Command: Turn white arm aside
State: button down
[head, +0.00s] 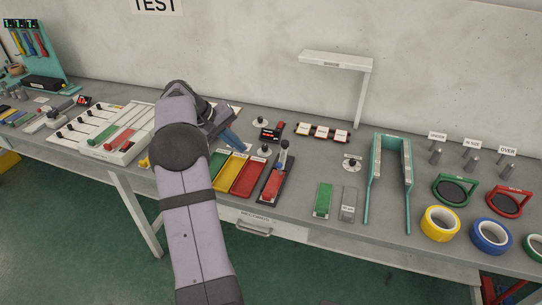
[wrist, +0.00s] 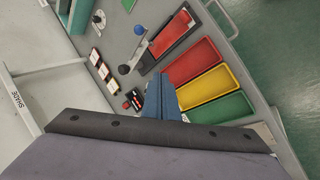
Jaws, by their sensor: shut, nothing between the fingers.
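The white arm (head: 336,60) is a flat horizontal bar on a thin white post that stands at the back of the bench, right of my gripper. In the wrist view the white arm (wrist: 45,88) shows at the left edge as a pale panel labelled SHADE. My gripper (head: 232,138) has blue fingers and is shut and empty. It is over the back of the bench, left of the white arm and apart from it. In the wrist view the gripper fingers (wrist: 162,97) point towards the bench near the coloured trays.
Red (head: 250,177), yellow (head: 229,172) and green (head: 217,163) trays lie below my gripper. Right of them is a dark tray with a red block (head: 273,186) and an upright knobbed lever (head: 283,152). Small labelled blocks (head: 322,132) lie near the white post. A teal frame (head: 407,182) stands further right.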

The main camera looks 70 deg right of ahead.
aim_at(283, 154)
jog(key=s+d+f+m+p, duration=0.6)
jog(key=s+f+m, duration=0.1)
jog(key=s, duration=0.1)
jog(key=shift+s+m+h, duration=0.3)
jog(key=shift+s, duration=0.05)
dwell(0.9)
jog(key=shift+f, duration=0.1)
dwell(0.4)
